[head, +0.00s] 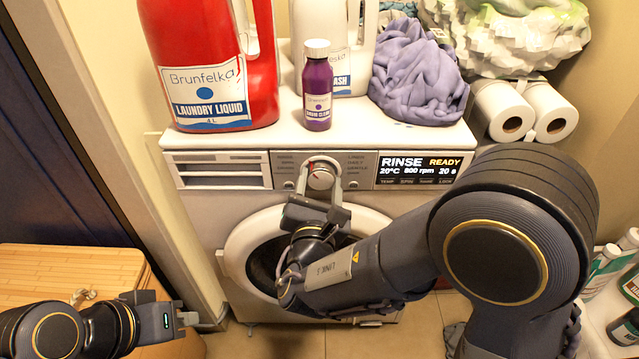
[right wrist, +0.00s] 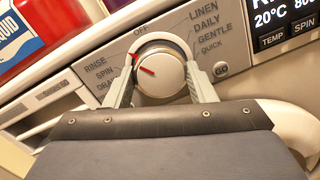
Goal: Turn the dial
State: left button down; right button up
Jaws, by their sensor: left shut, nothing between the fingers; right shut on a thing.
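My right gripper (head: 320,172) is shut on the dial, one finger on each side. In the right wrist view the dial (right wrist: 161,72) is silver with red marks, one on its face toward the upper left. Printed labels around it include OFF, RINSE, SPIN, LINEN, DAILY, GENTLE and QUICK. The display (head: 424,170) reads RINSE, READY, 20°C, 800 rpm, 20 s. My left gripper (head: 188,319) is shut and empty at lower left, away from the washer.
A red laundry liquid jug (head: 212,60), a purple bottle (head: 317,88), a white jug (head: 352,45) and a crumpled purple cloth (head: 417,70) stand on the washer top. A GO button (right wrist: 221,69) is right of the dial. The round door (head: 240,250) is below.

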jog(key=o, duration=1)
jog(key=s, duration=0.7)
jog(key=shift+s+a+f+p, duration=0.25)
jog(key=shift+s+a+p, duration=0.05)
jog(key=shift+s+p, duration=0.1)
